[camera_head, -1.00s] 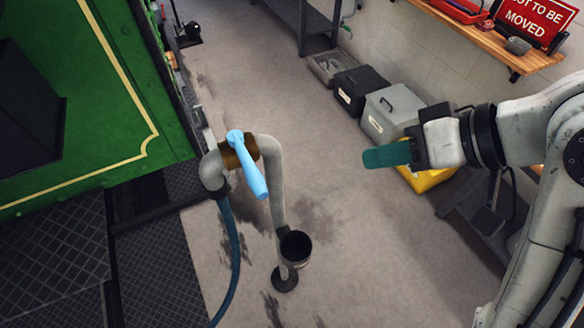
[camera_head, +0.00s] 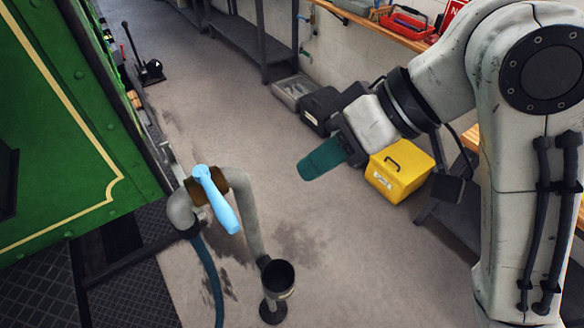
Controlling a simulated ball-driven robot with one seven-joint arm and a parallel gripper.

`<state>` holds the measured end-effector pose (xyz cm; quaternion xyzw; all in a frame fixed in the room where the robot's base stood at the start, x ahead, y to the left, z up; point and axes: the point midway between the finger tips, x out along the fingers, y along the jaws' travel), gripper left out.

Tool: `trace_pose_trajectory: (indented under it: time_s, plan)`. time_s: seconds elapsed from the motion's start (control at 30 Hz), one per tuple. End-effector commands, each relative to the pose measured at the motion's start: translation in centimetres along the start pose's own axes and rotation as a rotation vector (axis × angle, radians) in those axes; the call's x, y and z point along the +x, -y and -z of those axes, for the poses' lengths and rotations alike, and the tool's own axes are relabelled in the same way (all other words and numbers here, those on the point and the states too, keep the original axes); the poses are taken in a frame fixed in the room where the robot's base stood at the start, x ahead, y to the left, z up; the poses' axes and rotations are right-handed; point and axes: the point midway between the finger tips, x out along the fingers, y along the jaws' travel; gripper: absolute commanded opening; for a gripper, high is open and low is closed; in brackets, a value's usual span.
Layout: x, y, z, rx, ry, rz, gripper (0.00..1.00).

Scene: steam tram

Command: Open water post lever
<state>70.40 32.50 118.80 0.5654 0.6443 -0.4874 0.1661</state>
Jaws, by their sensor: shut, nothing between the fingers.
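The water post (camera_head: 249,215) is a grey bent pipe standing on the floor, with a brown valve body (camera_head: 194,189) near its top. The light blue lever (camera_head: 219,202) sits on that valve and slants down to the right. My gripper (camera_head: 316,163) has teal fingers, which are shut and empty. It is to the right of the lever and higher in the picture, clearly apart from it. The inner faces of the fingers are hidden.
A blue hose (camera_head: 211,278) hangs from the pipe. A dark cup (camera_head: 278,275) is at the post's lower part. The green tram (camera_head: 60,130) stands at the left. A yellow box (camera_head: 399,171) and dark boxes line the right wall. The floor between is clear.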

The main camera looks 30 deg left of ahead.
Motion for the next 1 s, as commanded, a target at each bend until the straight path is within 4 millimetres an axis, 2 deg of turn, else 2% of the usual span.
trace_pose_trajectory:
  time_s: [0.47,0.53,0.7,1.0]
  plan:
    - [9.3,0.1,-0.1,0.001,0.004,0.005,0.00]
    - [9.0,1.5,0.2,-0.003,0.000,0.000,0.00]
    - [9.7,3.1,0.3,0.000,0.000,0.000,0.00]
    - [10.0,3.8,0.3,0.001,0.000,-0.001,0.00]
